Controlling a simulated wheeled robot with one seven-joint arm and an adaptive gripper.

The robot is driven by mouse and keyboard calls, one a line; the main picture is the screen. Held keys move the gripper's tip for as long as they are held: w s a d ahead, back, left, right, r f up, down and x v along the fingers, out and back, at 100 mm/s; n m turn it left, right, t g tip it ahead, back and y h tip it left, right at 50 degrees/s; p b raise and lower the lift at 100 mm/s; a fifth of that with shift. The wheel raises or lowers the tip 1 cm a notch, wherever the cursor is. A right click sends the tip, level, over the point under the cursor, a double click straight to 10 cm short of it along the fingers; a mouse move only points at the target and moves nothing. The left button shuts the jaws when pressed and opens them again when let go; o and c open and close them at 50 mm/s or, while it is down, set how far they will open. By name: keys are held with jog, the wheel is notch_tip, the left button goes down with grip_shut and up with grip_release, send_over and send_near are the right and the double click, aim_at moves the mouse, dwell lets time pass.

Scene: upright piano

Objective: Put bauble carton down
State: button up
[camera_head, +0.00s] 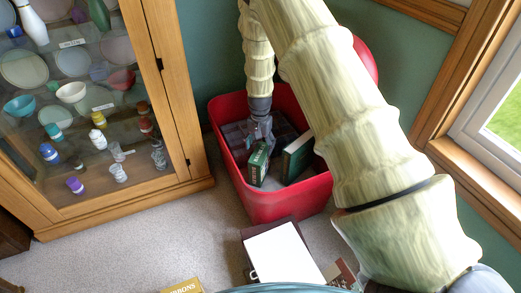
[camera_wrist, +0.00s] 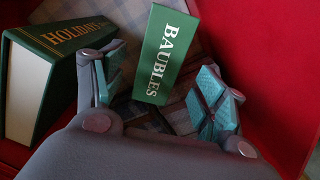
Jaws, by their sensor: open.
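The bauble carton (camera_wrist: 164,57) is a small green box with "BAUBLES" in pale letters. It is in the red bin, and the head view shows it (camera_head: 258,164) standing near the bin's left side, slightly tilted. My gripper (camera_wrist: 163,92) is open, with a teal-padded finger on each side of the carton and visible gaps between. In the head view my gripper (camera_head: 260,135) reaches down into the bin just above the carton. The carton's lower end is partly hidden from the wrist camera.
The red bin (camera_head: 285,207) stands on the carpet beside a glass-fronted cabinet (camera_head: 167,95). A green "HOLIDAYS" book or box (camera_wrist: 62,52) is in the bin; plaid cloth (camera_wrist: 150,118) lies at the bottom. A white-topped item (camera_head: 283,255) lies in front of the bin.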

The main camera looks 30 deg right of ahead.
jog(key=shift+r, duration=1.05)
jog(key=shift+a+p, duration=0.1)
jog(key=shift+p, duration=0.2)
